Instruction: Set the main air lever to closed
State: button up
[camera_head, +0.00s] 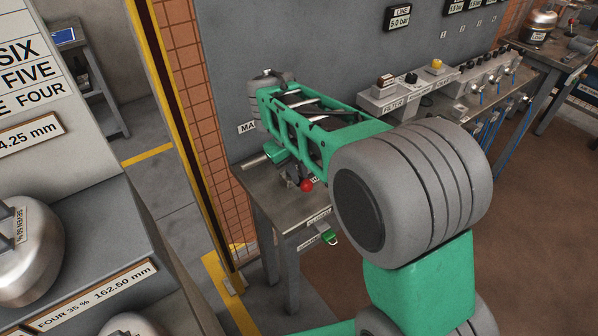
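A red ball knob (306,185), which looks like the main air lever's end, is above the near steel bench (262,190) at the wall. Dark metal parts beside it run under my arm. A wall sign (247,128) starting with "MA" is mostly covered by my arm. My green and grey arm reaches across the bench from the right. A small green part, probably of my wrist or hand, shows just left of and above the knob. My fingers cannot be made out, so contact with the lever cannot be told. The lever's set position is unclear.
Small labels (318,217) and a green tag (330,238) are at the bench's front edge. A row of grey units (410,88) stands behind my arm.

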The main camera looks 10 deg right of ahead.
jog(key=o, duration=0.4)
jog(key=r, duration=0.2)
jog(key=a+r, duration=0.1)
jog(key=r, duration=0.2)
jog(key=r+p, duration=0.1)
jog(key=r, duration=0.1)
jog(key=shift+s+a+r, duration=0.25)
jog(key=shift+s+r, duration=0.05)
jog(key=shift+s, duration=0.05)
